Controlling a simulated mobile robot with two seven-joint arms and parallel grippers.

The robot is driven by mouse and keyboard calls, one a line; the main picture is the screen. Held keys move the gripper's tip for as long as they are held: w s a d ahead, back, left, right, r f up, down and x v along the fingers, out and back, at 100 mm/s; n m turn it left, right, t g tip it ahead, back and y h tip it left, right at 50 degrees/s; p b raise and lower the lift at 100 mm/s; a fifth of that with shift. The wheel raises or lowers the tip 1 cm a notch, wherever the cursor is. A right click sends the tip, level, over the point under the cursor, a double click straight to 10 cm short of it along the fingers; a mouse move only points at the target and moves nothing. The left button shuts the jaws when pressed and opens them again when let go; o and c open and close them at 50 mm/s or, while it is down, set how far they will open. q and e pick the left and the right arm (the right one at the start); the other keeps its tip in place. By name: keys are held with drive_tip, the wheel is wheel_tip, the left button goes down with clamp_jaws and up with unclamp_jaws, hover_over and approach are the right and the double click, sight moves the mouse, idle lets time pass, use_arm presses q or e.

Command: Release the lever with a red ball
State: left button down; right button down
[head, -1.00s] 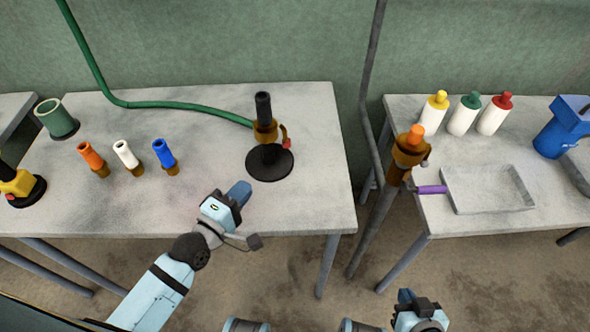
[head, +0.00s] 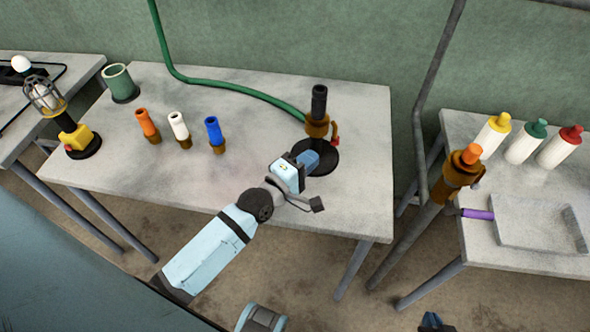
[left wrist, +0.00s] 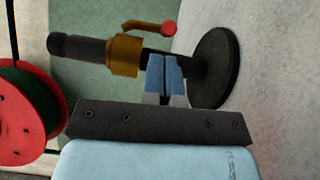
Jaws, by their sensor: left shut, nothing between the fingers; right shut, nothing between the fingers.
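A lever with a red ball end (head: 335,139) sits on the right side of a brass collar (head: 317,127). The collar is on an upright stand with a black top piece (head: 319,101) and a round black base (head: 322,160). In the left wrist view the red ball (left wrist: 168,27) is beyond the brass collar (left wrist: 126,56). My left gripper (head: 312,160) is shut and empty, at the stand, just below the collar. In the left wrist view its blue fingers (left wrist: 165,75) are together in front of the stand's post. Contact cannot be told. My right gripper (head: 431,321) shows only partly at the bottom edge.
A green hose (head: 235,91) runs to the stand. Orange, white and blue nozzles (head: 180,128) stand left of it. A caged lamp (head: 78,135) and green cup (head: 120,82) are further left. A pipe with an orange-tipped fitting (head: 465,165) rises between the tables.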

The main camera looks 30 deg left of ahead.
sight(335, 140)
use_arm(q)
drive_tip(key=x, duration=0.4)
drive_tip(key=shift+w+d, duration=0.15)
drive_tip(key=shift+w, duration=0.25)
drive_tip(key=shift+w+d, duration=0.2)
drive_tip(key=shift+w, duration=0.5)
use_arm(e)
drive_tip(key=shift+w+a, duration=0.1)
use_arm(q)
drive_tip(key=shift+d+n+b, duration=0.1)
drive_tip(key=shift+n+b, duration=0.2)
drive_tip(key=shift+d+t, duration=0.1)
drive_tip(key=shift+t, duration=0.2)
use_arm(e)
drive_tip(key=shift+w, duration=0.5)
use_arm(q)
drive_tip(key=shift+n, duration=0.3)
use_arm(e)
drive_tip(key=shift+w, duration=0.2)
